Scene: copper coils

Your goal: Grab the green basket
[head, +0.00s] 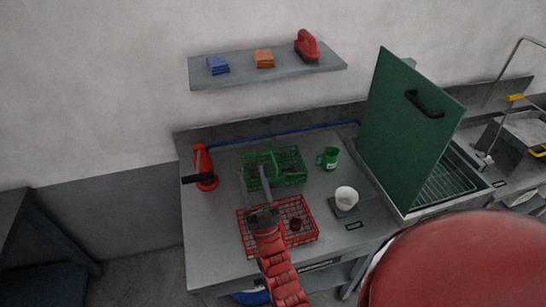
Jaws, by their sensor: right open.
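The green basket (287,160), a wire-mesh crate, sits toward the back of the grey counter, with some dark, unclear items in it. My right gripper (253,172) comes from the front over the red basket (310,238). Its two grey fingers are spread apart and empty. They point at the front left part of the green basket; one fingertip overlaps its front wall in the picture and the other is at its left side. I cannot tell whether they touch it. My left gripper is not in view.
The red basket stands in front, with a small dark red item inside. A red tool with a black handle (203,168) stands left. A green mug (328,158) and a white cup (346,196) stand right.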

